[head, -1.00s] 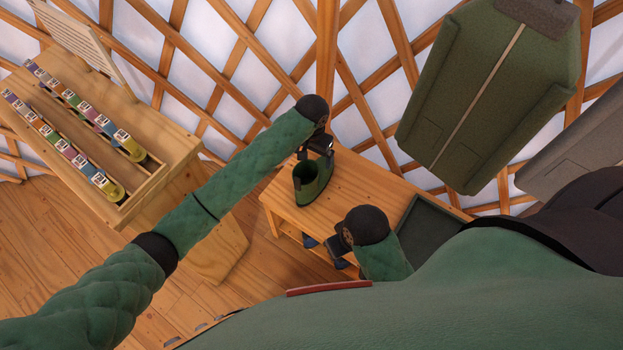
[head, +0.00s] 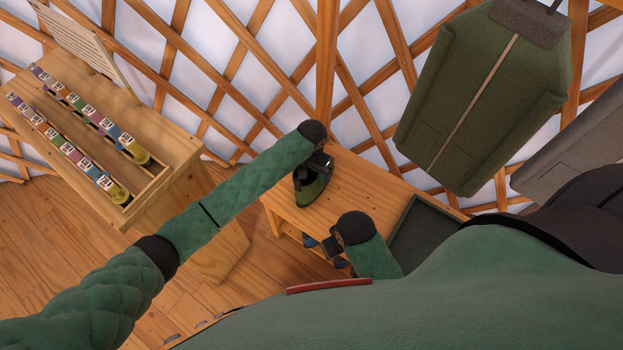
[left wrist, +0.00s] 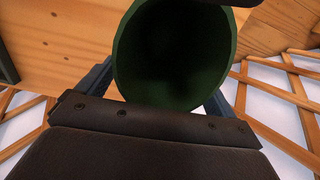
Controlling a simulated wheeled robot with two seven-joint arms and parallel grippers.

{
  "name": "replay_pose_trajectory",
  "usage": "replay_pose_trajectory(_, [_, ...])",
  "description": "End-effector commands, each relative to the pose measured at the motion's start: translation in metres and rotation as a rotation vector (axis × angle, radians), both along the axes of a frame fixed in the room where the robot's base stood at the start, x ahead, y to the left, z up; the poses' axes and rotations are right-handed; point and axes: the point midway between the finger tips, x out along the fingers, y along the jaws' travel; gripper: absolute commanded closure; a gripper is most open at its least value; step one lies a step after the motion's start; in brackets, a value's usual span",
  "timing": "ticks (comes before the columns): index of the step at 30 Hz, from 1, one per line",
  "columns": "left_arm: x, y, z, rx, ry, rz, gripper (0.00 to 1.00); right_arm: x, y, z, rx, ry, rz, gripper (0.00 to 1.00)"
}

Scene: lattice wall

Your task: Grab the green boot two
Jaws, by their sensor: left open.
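The green boot (head: 309,194) stands upright on the wooden bench, its opening facing up. My left gripper (head: 317,168) is right over the boot's top and hides part of it. In the left wrist view the boot's round dark opening (left wrist: 175,50) fills the upper middle, with the open jaws to either side of it. My right gripper (head: 332,246) is low at the bench's front edge, apart from the boot; its jaws are too small and dark to read.
The wooden bench (head: 345,195) has a dark green tray (head: 415,232) at its right. Dark items sit under the bench. A wooden stand (head: 165,180) with rows of coloured rolls is at left. A green coat (head: 480,100) hangs at right before the lattice wall.

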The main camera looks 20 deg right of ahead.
Motion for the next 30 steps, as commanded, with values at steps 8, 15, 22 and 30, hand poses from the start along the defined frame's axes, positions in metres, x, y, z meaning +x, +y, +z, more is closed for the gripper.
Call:
replay_pose_trajectory(8, [0.000, 0.000, 0.000, 0.000, 0.000, 0.000, 0.21, 0.000, 0.000, 0.000, 0.001, 0.000, 0.000, 0.64])
replay_pose_trajectory(15, [0.000, 0.000, 0.000, 0.000, 0.000, 0.000, 0.68, 0.000, 0.001, 0.001, 0.001, -0.001, 0.000, 0.64])
replay_pose_trajectory(22, [0.000, 0.000, 0.001, -0.001, -0.001, 0.000, 0.86, 0.000, 0.001, 0.001, 0.001, -0.001, 0.000, 0.64])
replay_pose_trajectory(30, [0.001, -0.001, 0.012, -0.002, -0.002, 0.000, 0.86, -0.003, 0.000, 0.001, -0.001, 0.008, 0.002, 0.64])
